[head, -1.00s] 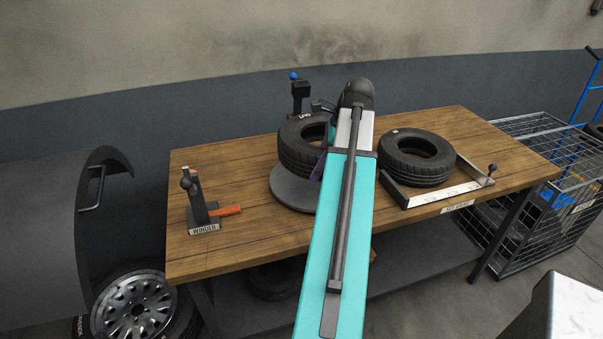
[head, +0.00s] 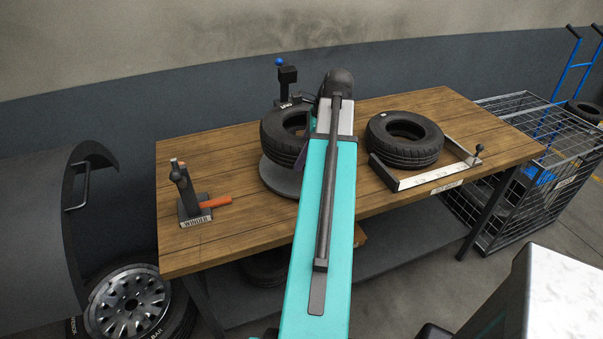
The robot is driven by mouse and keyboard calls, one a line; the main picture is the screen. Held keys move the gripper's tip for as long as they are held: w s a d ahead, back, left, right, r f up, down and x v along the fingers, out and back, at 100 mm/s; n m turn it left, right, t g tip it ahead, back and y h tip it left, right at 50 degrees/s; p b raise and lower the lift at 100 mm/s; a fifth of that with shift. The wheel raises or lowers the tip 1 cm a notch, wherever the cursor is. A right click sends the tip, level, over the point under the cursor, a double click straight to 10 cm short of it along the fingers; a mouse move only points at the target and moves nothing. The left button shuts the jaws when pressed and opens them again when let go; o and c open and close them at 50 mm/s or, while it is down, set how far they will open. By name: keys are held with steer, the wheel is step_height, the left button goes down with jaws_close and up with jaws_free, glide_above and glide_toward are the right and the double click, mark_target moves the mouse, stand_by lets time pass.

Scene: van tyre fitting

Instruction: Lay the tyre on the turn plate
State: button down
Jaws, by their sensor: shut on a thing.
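A black tyre (head: 277,140) lies roughly flat over the grey round turn plate (head: 276,180) on the workbench, its right side hidden behind my arm. The plate's front edge shows below the tyre; I cannot tell whether the tyre touches the plate or is held just above it. My gripper (head: 304,152) is mostly hidden behind my teal arm, with only a dark sliver showing at the tyre's right side. It is shut on this tyre.
A second tyre (head: 405,138) lies in a metal frame marked as a set stand (head: 425,175) to the right. The winder (head: 190,197) with an orange handle stands at the bench's left. A blue-knobbed post (head: 287,80) rises behind the plate. A wire cage (head: 540,165) stands at the right.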

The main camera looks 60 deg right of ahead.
steer(key=shift+f+p, duration=0.4)
steer(key=shift+f, duration=1.7)
steer(key=shift+f+p, duration=0.45)
steer(key=shift+f, duration=1.3)
steer(key=c, duration=0.9)
jaws_free()
steer(key=shift+f, duration=0.1)
steer(key=shift+c, duration=0.2)
steer(key=b+v, duration=0.2)
steer(key=v, duration=0.8)
steer(key=shift+s+d+r, duration=0.1)
steer(key=shift+d+r, duration=0.05)
steer(key=shift+r, duration=0.1)
steer(key=shift+v, duration=0.8)
